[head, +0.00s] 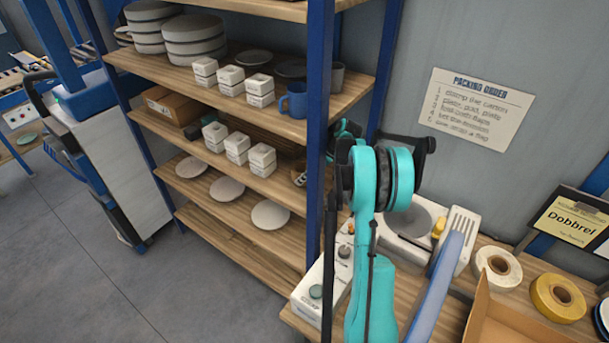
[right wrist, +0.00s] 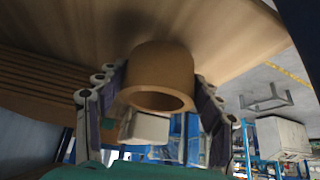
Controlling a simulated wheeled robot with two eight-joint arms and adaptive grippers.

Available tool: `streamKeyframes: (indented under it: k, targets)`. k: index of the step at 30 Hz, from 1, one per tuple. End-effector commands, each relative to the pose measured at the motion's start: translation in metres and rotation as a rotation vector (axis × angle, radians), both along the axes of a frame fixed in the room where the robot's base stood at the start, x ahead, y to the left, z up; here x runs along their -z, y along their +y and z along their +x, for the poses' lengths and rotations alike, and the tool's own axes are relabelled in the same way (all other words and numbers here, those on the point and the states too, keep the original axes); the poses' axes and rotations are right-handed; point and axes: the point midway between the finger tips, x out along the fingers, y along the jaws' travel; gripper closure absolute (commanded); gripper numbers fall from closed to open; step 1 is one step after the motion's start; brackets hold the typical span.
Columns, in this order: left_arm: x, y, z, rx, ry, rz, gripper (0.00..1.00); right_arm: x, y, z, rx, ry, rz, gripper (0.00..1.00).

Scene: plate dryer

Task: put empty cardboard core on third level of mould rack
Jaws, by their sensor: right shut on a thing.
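The cardboard core (right wrist: 163,75) is a brown hollow cylinder between the fingers of my right gripper (right wrist: 160,82), which is shut on it. In the right wrist view it is close to a wooden board surface; I cannot tell whether they touch. The mould rack (head: 318,100) has blue posts and wooden shelves. In the head view my right arm reaches to the rack's right end, and the post hides most of the gripper. A small part of it shows at the right end of the shelf (head: 205,165) holding white blocks (head: 236,148). My left gripper is not in view.
A higher shelf holds stacked round moulds (head: 194,38), white blocks, dark plates and a blue mug (head: 294,100). A lower shelf holds pale plates (head: 270,214). A bench with tape rolls (head: 498,268) and an open carton (head: 510,325) stands at right. The floor at left front is clear.

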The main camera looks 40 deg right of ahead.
Motion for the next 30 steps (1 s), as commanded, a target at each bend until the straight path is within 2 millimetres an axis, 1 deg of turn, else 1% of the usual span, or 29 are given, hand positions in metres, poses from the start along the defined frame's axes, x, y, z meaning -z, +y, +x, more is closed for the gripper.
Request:
streamKeyframes:
  k: [1,3,4,11,15,16,17,18,26,30]
  targets:
    - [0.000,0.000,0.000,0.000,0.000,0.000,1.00,0.001,0.005,0.008,-0.004,0.000,0.000,0.57]
    - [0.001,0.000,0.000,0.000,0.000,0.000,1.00,0.013,0.002,0.005,0.000,0.000,0.000,0.57]
    - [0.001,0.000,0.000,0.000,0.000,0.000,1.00,0.015,0.003,0.005,0.000,0.000,0.000,0.57]
    - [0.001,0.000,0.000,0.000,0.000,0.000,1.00,0.015,0.003,0.004,0.000,0.000,0.000,0.57]
    - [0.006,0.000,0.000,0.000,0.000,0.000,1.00,0.020,0.003,0.004,0.000,0.000,0.000,0.57]
    - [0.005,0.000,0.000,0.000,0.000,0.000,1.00,0.019,0.003,0.004,0.000,0.000,0.000,0.25]
    - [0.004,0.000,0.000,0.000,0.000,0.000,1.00,0.018,0.003,0.004,0.000,0.000,0.000,0.17]
    - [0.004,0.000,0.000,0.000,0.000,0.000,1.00,0.018,0.003,0.004,0.000,0.000,0.000,0.12]
    - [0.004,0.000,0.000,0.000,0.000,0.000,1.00,0.018,0.002,0.004,0.000,0.000,0.000,0.12]
    - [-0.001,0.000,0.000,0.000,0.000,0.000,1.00,0.012,0.002,0.004,0.000,0.000,0.000,0.12]
